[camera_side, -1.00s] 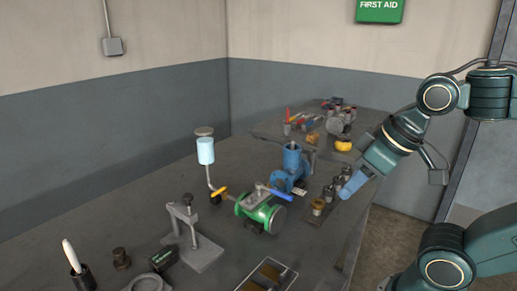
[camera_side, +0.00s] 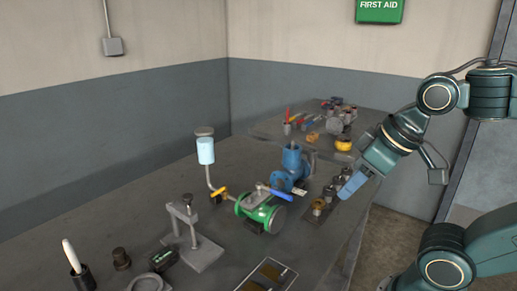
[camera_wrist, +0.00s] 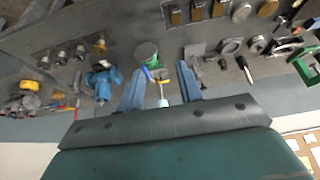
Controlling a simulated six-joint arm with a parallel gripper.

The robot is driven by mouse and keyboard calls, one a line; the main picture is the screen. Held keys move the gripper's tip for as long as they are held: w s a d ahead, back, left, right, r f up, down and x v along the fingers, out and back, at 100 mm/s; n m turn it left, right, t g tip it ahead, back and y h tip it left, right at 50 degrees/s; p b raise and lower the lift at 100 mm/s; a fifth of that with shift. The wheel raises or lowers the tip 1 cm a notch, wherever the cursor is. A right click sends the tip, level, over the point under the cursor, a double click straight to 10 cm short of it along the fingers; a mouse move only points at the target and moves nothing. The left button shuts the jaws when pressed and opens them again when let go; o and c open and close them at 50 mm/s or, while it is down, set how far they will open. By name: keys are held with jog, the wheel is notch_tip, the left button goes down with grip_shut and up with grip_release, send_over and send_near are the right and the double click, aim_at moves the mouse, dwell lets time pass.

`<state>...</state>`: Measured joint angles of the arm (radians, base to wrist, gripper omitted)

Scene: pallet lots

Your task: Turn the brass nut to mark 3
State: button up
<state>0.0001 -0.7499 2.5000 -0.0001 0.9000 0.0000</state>
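A small brass-coloured fitting (camera_side: 318,207), which looks like the brass nut, stands at the near end of a row of grey metal fittings on a dark strip. It also shows in the wrist view (camera_wrist: 100,45). No numbered mark is readable in either view. My gripper (camera_side: 344,194) hangs above the row, to the right of the brass fitting and apart from it. In the wrist view my gripper (camera_wrist: 160,70) has its two blue fingers spread, with nothing held between them.
A green valve body (camera_side: 262,212) with a blue handle and a blue pump (camera_side: 291,165) stand left of the row. A clear cup (camera_side: 205,150) rises on a bent pipe. A press stand (camera_side: 195,245) is nearer. A second table behind holds several parts.

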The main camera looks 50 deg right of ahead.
jog(key=w+d+r+m+g, duration=0.1)
jog(key=w+d+r+m, duration=0.1)
jog(key=w, duration=0.5)
jog(key=w+d+r+m+g, duration=0.1)
jog(key=w+d+r+g, duration=0.1)
jog(key=w, duration=0.5)
jog(key=w+d+f+m+g, duration=0.1)
jog(key=w+d+f, duration=0.1)
jog(key=w, duration=0.4)
jog(key=w+d+f+m+g, duration=0.1)
jog(key=w+d+f+m, duration=0.1)
jog(key=w+d, duration=0.3)
jog(key=shift+w+d+f+g, duration=0.25)
jog(key=shift+w+f, duration=0.45)
jog(key=shift+w, duration=0.55)
notch_tip(320, 180, down, 14)
jog(key=shift+r, duration=0.1)
jog(key=shift+c, duration=0.3)
jog(key=shift+a, duration=0.1)
grip_shut()
